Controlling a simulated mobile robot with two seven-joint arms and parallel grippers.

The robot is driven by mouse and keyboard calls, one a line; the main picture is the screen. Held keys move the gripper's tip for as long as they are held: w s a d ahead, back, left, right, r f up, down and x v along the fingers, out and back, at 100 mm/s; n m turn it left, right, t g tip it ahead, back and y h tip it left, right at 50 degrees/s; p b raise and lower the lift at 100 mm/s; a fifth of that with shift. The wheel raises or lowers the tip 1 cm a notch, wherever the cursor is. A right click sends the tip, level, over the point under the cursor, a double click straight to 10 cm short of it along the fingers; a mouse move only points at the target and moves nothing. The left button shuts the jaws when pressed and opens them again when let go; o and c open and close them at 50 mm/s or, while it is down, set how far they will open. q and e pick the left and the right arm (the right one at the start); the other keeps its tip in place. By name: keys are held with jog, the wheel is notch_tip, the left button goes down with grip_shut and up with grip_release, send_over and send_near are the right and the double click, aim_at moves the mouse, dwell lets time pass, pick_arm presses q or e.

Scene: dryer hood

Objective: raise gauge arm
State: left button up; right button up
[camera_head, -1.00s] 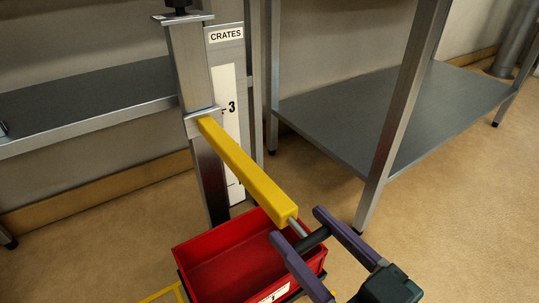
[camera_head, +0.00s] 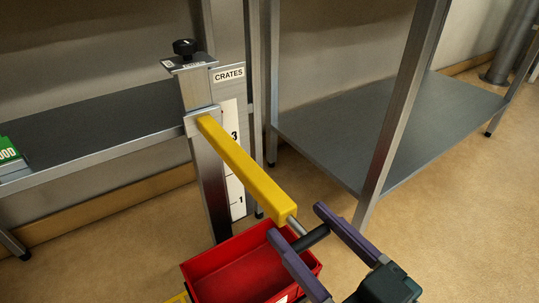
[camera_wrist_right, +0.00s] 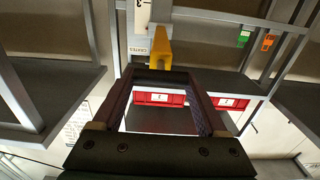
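The yellow gauge arm (camera_head: 243,168) sticks out from a metal collar (camera_head: 203,120) on an upright post (camera_head: 210,185). The collar sits slightly above the 3 mark on the white scale (camera_head: 235,165). A short rod and a black handle (camera_head: 311,239) are at the arm's near end. My right gripper (camera_head: 297,222) has its purple fingers at the two ends of this handle, holding it. The right wrist view shows the yellow arm (camera_wrist_right: 160,48) just beyond the fingertips. My left gripper is not in view.
A red crate (camera_head: 225,265) stands below the arm. A black knob (camera_head: 184,47) tops the post, above the collar. A grey shelf (camera_head: 90,115) is behind at left, and a metal table (camera_head: 390,130) at right. Floor at right is open.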

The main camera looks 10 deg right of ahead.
jog(key=o, duration=0.3)
jog(key=shift+f, duration=0.1)
jog(key=shift+o, duration=0.2)
jog(key=p+v, duration=0.2)
jog(key=v, duration=0.8)
